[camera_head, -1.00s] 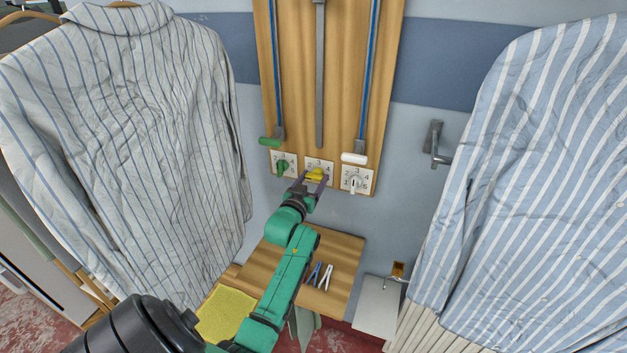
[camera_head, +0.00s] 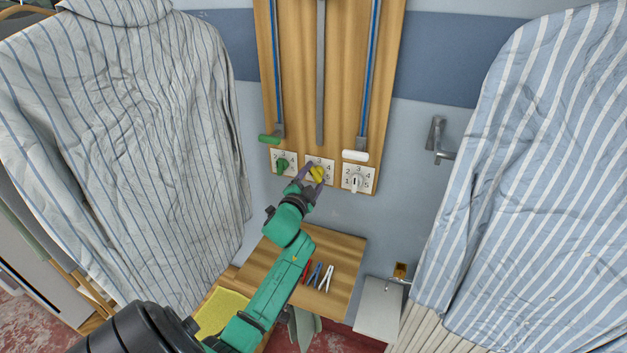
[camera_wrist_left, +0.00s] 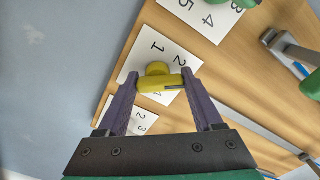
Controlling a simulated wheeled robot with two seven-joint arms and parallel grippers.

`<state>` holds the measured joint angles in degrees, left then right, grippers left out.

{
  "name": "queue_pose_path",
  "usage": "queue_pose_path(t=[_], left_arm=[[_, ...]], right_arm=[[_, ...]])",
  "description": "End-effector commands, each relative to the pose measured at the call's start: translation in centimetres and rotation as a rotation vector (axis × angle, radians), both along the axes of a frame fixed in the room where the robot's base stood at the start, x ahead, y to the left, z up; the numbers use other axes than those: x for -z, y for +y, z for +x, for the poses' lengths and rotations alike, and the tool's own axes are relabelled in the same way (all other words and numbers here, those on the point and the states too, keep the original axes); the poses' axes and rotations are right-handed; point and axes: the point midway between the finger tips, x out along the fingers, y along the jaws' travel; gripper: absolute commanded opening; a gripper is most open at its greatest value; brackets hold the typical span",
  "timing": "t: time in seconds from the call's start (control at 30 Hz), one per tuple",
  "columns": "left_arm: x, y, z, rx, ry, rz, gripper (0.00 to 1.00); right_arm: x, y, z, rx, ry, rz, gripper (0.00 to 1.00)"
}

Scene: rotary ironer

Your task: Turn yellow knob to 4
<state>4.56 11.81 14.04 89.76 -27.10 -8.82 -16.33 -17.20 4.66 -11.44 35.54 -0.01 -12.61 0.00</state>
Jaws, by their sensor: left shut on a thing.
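The yellow knob (camera_head: 319,174) is on the middle white dial plate, low on the wooden wall board. My left gripper (camera_head: 315,177) is shut on it, one purple finger at its upper left and the other at its lower right. In the left wrist view the yellow knob (camera_wrist_left: 158,83) sits between both fingers (camera_wrist_left: 160,86). A dark mark shows at its right end. There 1 and 2 are readable on its plate; the fingers and knob hide other numbers. In the head view 3 and 4 show above the knob. My right gripper is out of view.
A green knob (camera_head: 282,164) is close on the left, a white knob (camera_head: 355,182) close on the right. A green-handled lever (camera_head: 270,139) and a white-handled lever (camera_head: 355,155) hang above. Clips lie on a wooden shelf (camera_head: 340,250) below. Striped shirts hang on both sides.

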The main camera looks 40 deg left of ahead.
Motion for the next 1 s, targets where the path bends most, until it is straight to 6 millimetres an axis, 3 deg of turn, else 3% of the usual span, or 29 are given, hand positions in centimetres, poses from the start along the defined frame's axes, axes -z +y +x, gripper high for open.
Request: queue_pose_path(t=[1.0], left_arm=[[-0.2, -0.2, 0.1, 0.000, 0.320, 0.913, 0.12]], right_arm=[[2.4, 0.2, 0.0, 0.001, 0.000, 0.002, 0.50]])
